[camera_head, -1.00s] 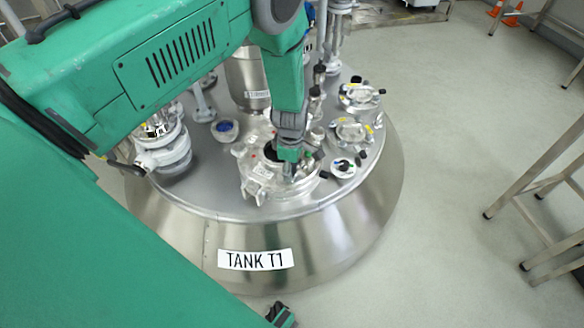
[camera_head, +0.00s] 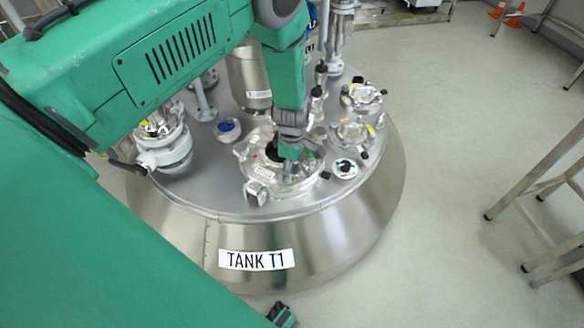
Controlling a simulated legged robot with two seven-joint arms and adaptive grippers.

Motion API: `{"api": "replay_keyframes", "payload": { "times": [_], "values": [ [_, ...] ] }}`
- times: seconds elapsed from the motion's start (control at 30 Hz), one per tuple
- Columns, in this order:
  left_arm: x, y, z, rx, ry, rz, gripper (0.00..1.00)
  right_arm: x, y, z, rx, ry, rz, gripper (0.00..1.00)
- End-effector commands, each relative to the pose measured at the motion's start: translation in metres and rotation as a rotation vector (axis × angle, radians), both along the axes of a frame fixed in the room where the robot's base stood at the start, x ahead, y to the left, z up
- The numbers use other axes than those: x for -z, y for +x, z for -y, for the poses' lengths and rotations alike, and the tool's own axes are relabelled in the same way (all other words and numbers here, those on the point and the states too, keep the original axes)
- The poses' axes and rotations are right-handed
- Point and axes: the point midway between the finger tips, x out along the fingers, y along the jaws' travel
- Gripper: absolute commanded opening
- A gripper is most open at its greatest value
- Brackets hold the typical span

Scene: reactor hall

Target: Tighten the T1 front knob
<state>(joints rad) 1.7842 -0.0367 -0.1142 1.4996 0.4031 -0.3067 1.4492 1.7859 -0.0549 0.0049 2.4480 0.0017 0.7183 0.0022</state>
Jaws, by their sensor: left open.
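The tank T1 (camera_head: 330,240) is a wide steel vessel with a "TANK T1" label on its front. A round hatch (camera_head: 318,185) with several clamp knobs around its rim sits on its top. A pale front knob (camera_head: 256,191) stands at the hatch's front left edge. My left gripper (camera_head: 291,170) points down over the hatch, right of that knob and apart from it in the picture. It is open; its fingertips are small and partly lost against the metal. My left arm hides part of the hatch's back.
A steel cylinder (camera_head: 247,78) and a pipe fitting (camera_head: 170,150) rise behind and left of the hatch. Smaller ports (camera_head: 354,132) stand at the right. A metal frame (camera_head: 535,180) stands at far right, with clear floor between it and the tank.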

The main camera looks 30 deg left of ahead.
Motion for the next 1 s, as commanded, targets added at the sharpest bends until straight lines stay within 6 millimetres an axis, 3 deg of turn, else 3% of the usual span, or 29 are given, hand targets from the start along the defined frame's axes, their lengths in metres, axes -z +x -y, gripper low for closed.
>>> {"api": "replay_keyframes", "payload": {
  "times": [0.3,0.5,0.67,0.93,1.0],
  "values": [
    [-0.066,0.002,-0.001,-0.001,0.0,0.004,0.65,0.0,0.0,0.0,0.0,0.0,0.001,0.4],
    [-0.098,0.002,-0.002,-0.001,0.002,0.003,0.65,0.0,0.0,0.0,0.0,0.0,0.001,0.4],
    [-0.109,0.001,-0.002,-0.001,0.001,0.001,0.65,0.0,0.001,0.0,0.0,0.0,0.001,0.4],
    [-0.11,0.001,-0.002,-0.001,0.001,0.0,0.65,0.0,0.002,0.0,0.0,0.0,-0.002,0.4],
    [-0.11,0.0,-0.002,0.003,0.002,0.0,0.59,0.001,0.003,0.0,0.0,0.0,-0.001,0.4]
  ]
}}
